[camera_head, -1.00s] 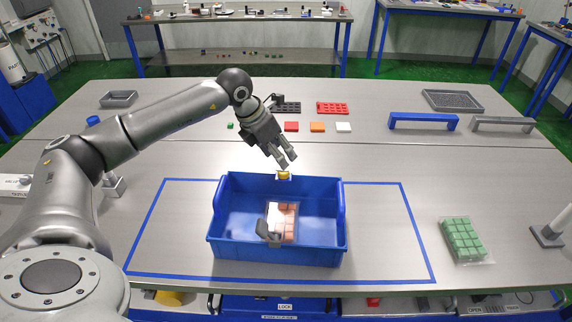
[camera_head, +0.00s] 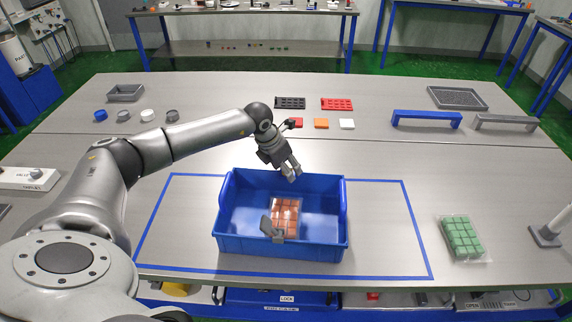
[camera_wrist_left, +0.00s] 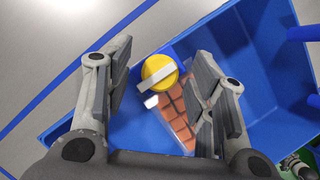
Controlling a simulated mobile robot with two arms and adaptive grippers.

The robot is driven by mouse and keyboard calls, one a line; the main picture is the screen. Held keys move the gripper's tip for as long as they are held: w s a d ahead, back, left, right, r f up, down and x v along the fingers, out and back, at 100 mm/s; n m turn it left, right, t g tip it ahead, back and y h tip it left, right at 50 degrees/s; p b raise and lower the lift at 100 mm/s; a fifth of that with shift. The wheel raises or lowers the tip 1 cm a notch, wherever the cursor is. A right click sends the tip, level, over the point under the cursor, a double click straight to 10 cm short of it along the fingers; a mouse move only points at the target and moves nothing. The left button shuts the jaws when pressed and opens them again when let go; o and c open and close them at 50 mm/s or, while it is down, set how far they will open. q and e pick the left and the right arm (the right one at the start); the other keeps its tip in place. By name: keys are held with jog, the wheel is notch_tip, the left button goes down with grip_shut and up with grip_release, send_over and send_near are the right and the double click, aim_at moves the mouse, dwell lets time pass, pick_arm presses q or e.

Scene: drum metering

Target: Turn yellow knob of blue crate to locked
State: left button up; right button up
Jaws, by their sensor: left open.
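The blue crate (camera_head: 231,239) stands on the table inside a blue taped outline. Its yellow knob (camera_wrist_left: 151,68) shows in the left wrist view as a round yellow disc with a pale bar across it, slanting from lower left to upper right. In the head view my gripper hides the knob at the crate's far wall. My left gripper (camera_head: 292,175) is open over that wall. In the wrist view its fingers (camera_wrist_left: 164,62) are on either side of the knob, with visible gaps; contact is not visible.
A clear pack of orange-red blocks (camera_head: 286,213) lies in the crate, near a grey lever-like part (camera_head: 272,230) at the front wall. A green block pack (camera_head: 462,237) lies to the right. Blue (camera_head: 426,117) and grey handles stand at the back right.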

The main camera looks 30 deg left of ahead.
pick_arm(q)
jog(key=c, duration=1)
jog(key=shift+n, duration=0.4)
jog(key=n+b, duration=0.1)
jog(key=n, duration=0.1)
jog(key=n+y+b, duration=0.1)
jog(key=shift+w+d+f+n+y+b, duration=0.1)
jog(key=shift+d+f+n+y+b, duration=0.05)
jog(key=shift+n+y+b, duration=0.2)
jog(key=n+y+b, duration=0.1)
jog(key=n+b, duration=0.1)
jog(key=n+y+b, duration=0.1)
jog(key=n+b, duration=0.1)
jog(key=n, duration=0.1)
jog(key=shift+d+n, duration=0.15)
jog(key=shift+n, duration=0.2)
jog(key=n+g+y+b, duration=0.1)
jog(key=n+b, duration=0.1)
jog(key=n, duration=0.1)
jog(key=shift+w, duration=0.1)
jog(key=n+g+b, duration=0.1)
jog(key=n, duration=0.1)
jog(key=n+y, duration=0.1)
jog(key=n, duration=0.1)
jog(key=shift+n+g+b, duration=0.3)
jog(key=shift+g+b, duration=0.1)
